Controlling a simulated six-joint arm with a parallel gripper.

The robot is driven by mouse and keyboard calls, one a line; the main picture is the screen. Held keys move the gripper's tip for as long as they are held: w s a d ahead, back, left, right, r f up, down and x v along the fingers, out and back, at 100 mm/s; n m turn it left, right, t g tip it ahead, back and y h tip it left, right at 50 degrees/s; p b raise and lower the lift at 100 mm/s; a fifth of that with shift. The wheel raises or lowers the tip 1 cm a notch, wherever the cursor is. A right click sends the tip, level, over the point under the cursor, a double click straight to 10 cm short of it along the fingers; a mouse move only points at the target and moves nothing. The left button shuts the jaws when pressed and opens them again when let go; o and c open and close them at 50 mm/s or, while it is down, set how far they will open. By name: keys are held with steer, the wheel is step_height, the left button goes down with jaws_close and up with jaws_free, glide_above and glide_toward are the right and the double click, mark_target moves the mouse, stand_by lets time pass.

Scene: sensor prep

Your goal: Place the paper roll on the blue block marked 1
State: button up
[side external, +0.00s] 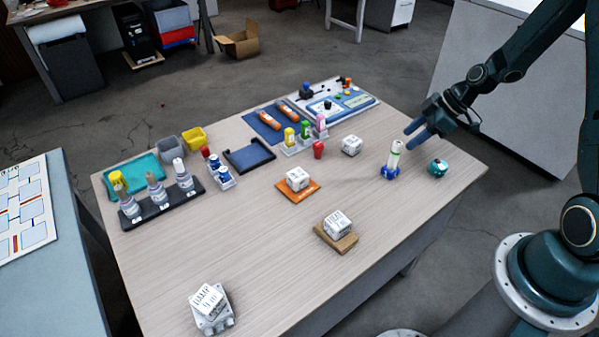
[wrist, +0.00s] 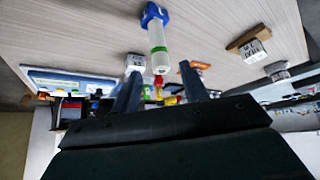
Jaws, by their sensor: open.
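A white cylinder with green bands (side external: 395,154) stands upright in a blue base (side external: 389,174) at the right of the table. The cylinder (wrist: 158,42) and blue base (wrist: 151,13) also show in the wrist view. I cannot tell whether the cylinder is the paper roll, and no number 1 is readable on the blue base. A round teal item (side external: 438,168) sits to its right. My gripper (side external: 415,132) is open and empty, above and just to the right of the cylinder. In the wrist view, the cylinder appears between my fingers (wrist: 160,72), not gripped.
White printed cubes stand on an orange mat (side external: 310,190), a wooden block (side external: 346,244) and bare table (side external: 351,145). A red item (side external: 318,149) and coloured bottles stand behind. A black rack (side external: 158,208) holds bottles at the left.

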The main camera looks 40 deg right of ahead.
steer(key=v, duration=0.4)
steer(key=shift+r, duration=0.1)
stand_by(0.6)
steer(key=s+a+r+m+g+h, duration=0.1)
steer(key=s+a+r+m+h, duration=0.15)
steer(key=a+r, duration=0.35)
steer(key=s+a+r+m+h, duration=0.1)
steer(key=s+a+r, duration=0.25)
steer(key=r, duration=0.55)
steer(key=s+a+r+m+t, duration=0.1)
steer(key=s+a+r+m, duration=0.1)
steer(key=s, duration=0.5)
steer(key=s+a+r+m+h, duration=0.1)
steer(key=s+a+r+m, duration=0.2)
steer(key=s, duration=0.4)
steer(key=shift+a+r+t, duration=0.4)
steer(key=shift+a+r, duration=0.3)
steer(key=shift+r, duration=0.1)
